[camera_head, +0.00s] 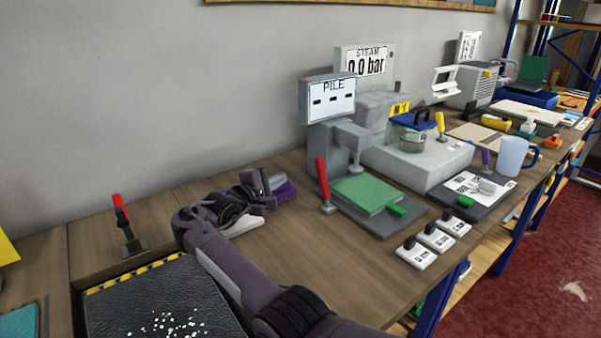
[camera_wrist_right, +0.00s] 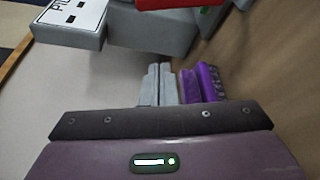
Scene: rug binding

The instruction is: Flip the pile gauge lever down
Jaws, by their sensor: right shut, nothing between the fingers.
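The pile gauge (camera_head: 328,100) is a grey machine with a white PILE display showing dashes; its top corner also shows in the wrist view (camera_wrist_right: 75,15). Its red-handled lever (camera_head: 322,178) stands nearly upright at the left of the base, leaning slightly. In the wrist view the red handle (camera_wrist_right: 180,4) crosses the top edge, ahead of the fingers. My right gripper (camera_head: 266,182) is to the left of the lever, apart from it. Its grey fingers (camera_wrist_right: 162,84) are shut with nothing between them. My left gripper is not in view.
A purple ridged object (camera_head: 284,192) lies on the bench beside my right fingers. A green pad (camera_head: 366,194) lies on the gauge base. Another red-handled lever (camera_head: 122,212) stands at the left behind a black tray (camera_head: 110,302).

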